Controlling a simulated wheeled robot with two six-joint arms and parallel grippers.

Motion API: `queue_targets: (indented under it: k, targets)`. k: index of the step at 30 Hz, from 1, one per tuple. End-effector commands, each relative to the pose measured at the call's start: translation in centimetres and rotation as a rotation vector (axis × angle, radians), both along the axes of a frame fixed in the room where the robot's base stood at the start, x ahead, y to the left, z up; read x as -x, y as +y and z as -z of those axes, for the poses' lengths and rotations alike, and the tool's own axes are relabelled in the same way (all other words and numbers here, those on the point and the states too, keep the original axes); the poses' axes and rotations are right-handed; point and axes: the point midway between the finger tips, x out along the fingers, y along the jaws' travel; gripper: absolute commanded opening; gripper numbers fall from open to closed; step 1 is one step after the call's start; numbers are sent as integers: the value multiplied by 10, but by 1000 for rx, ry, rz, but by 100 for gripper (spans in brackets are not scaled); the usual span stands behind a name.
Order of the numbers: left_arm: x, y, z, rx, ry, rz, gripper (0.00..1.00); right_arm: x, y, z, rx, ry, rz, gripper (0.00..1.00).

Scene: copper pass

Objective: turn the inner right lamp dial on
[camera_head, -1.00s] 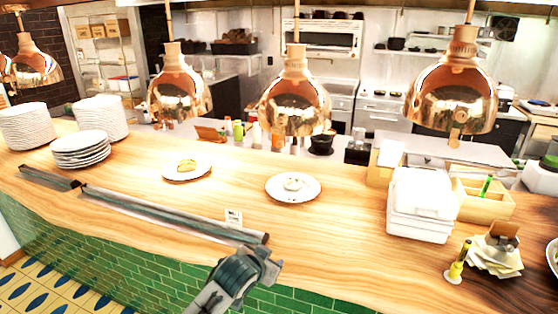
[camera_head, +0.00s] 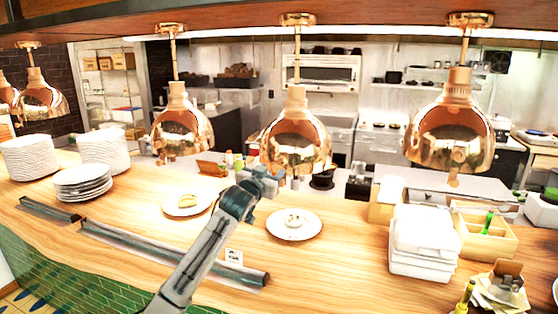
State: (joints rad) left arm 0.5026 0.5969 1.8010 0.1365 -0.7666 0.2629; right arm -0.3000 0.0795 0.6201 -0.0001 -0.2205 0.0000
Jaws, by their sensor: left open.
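Several copper heat lamps hang in a row over the counter: one at the right (camera_head: 450,135), one in the middle (camera_head: 295,138), one left of it (camera_head: 180,128), and more at the far left. I cannot pick out a lamp dial with certainty; any dial is too small or hidden. My left arm rises from the bottom edge across the counter. Its gripper (camera_head: 264,181) is open and empty, just below and left of the middle lamp's shade in the picture, overlapping its lower left edge. I cannot tell whether they touch. My right gripper is out of view.
A dark metal rail (camera_head: 130,246) runs along the front.

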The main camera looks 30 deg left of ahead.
Motion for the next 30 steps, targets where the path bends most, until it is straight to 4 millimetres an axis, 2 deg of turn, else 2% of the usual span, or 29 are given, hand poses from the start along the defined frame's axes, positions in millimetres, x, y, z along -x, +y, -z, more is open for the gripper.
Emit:
queue_targets:
  k: [1,3,12,18,25,26,30]
  targets:
    - [-11,2,-6,5,1,-1,46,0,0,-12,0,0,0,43]
    - [-24,4,-5,5,2,0,46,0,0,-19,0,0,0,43]
    - [-63,13,-3,2,2,0,46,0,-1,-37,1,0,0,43]
    - [-71,14,0,-1,1,0,46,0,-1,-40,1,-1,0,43]
    - [-71,15,0,-1,1,0,46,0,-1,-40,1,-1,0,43]
    - [-71,15,0,-1,1,0,43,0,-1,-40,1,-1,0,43]
    - [-71,15,0,-1,1,0,15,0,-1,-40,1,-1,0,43]
